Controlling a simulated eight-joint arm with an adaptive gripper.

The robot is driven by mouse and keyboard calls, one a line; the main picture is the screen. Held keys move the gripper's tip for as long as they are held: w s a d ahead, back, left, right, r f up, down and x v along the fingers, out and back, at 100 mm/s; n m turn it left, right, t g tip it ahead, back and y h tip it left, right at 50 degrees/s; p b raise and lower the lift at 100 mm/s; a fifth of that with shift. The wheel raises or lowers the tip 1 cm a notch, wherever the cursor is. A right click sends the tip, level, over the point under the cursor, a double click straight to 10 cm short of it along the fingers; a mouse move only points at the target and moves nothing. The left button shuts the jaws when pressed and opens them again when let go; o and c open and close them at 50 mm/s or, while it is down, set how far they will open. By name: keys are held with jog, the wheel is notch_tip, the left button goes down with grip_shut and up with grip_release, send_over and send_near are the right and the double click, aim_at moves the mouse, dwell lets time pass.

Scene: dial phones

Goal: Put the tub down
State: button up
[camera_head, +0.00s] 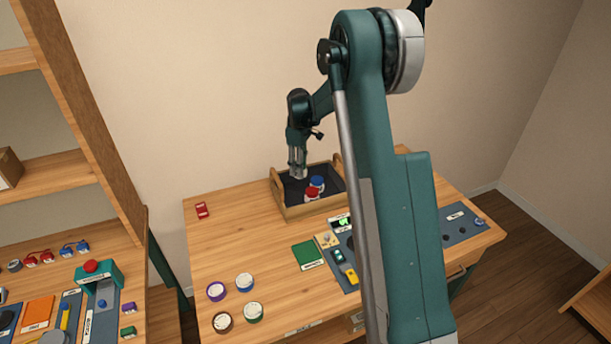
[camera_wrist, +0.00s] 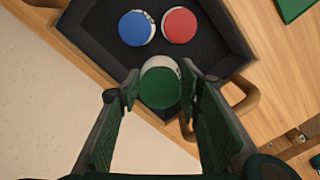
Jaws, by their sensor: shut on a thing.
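My gripper (camera_head: 297,172) is above the left part of a wooden tray with a dark inside (camera_head: 305,211). In the wrist view my gripper (camera_wrist: 160,88) is shut on a tub with a green lid (camera_wrist: 160,88), held between the fingertips. The tub's white side shows at its upper edge. The held tub is hard to make out in the head view. A blue-lidded tub (camera_wrist: 136,28) and a red-lidded tub (camera_wrist: 179,25) stand side by side in the tray, ahead of the held tub. I cannot tell how high the held tub is above the tray floor.
The tray has a raised handle (camera_wrist: 243,98) at its end. A green pad (camera_head: 308,255) lies in front of the tray. Several round things with coloured rims, one of them purple (camera_head: 216,291), are at the table's front left. A small red object (camera_head: 202,210) lies at the back left.

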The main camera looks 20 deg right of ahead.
jog(key=shift+f, duration=2.8)
jog(key=shift+f+b, duration=0.35)
jog(key=shift+f, duration=1.55)
jog(key=shift+f, duration=0.2)
jog(key=o, duration=0.9)
jog(key=shift+r, duration=0.2)
notch_tip(320, 180, up, 12)
jog(key=shift+r+p, duration=0.1)
jog(key=shift+p, duration=0.35)
